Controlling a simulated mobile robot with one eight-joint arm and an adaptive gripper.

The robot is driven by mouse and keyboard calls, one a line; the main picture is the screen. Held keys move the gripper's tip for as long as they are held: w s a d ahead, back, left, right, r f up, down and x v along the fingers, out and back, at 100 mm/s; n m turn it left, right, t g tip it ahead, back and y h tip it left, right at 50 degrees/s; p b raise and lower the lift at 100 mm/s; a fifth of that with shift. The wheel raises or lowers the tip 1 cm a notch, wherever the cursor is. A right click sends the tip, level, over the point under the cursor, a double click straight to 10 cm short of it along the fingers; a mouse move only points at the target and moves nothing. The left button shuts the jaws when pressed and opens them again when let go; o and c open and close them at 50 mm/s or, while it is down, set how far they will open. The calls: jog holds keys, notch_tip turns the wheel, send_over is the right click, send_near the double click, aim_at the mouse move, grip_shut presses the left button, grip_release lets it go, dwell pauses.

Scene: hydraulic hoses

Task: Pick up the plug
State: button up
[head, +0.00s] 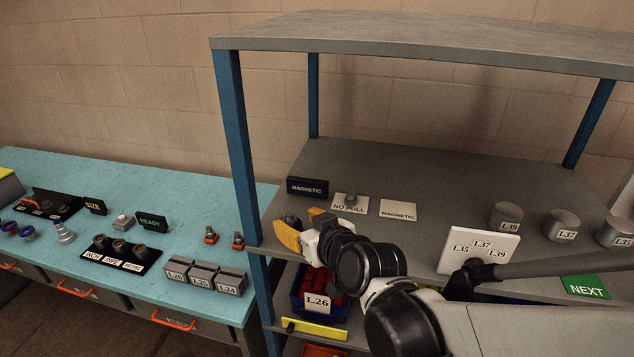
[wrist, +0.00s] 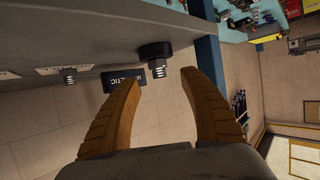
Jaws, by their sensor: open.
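My gripper (head: 297,222) reaches over the front left of the grey shelf, its two orange fingers spread apart. In the wrist view my gripper (wrist: 158,78) is open and empty. A dark round-based plug-like fitting with a ribbed metal end (wrist: 156,60) shows just beyond the gap between the fingertips, apart from both. In the head view this dark piece (head: 292,219) is small and partly hidden by the fingers. A second small metal fitting (head: 350,200) stands on the "NO PULL" card; it also shows in the wrist view (wrist: 69,75).
A black "MAGNETIC" sign (head: 307,187) stands close behind the fingers. The shelf's blue post (head: 239,150) rises to the left. Grey cylinders (head: 507,217) and a white label plate (head: 478,251) are at the right. A blue bin (head: 320,307) sits below.

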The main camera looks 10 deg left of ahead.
aim_at(292, 219)
jog(key=x, duration=0.2)
jog(key=b+x, duration=0.1)
jog(key=x, duration=0.2)
jog(key=shift+f, duration=0.35)
jog(key=shift+r, duration=0.1)
jog(key=shift+d, duration=0.1)
jog(key=shift+c, duration=0.6)
grip_shut()
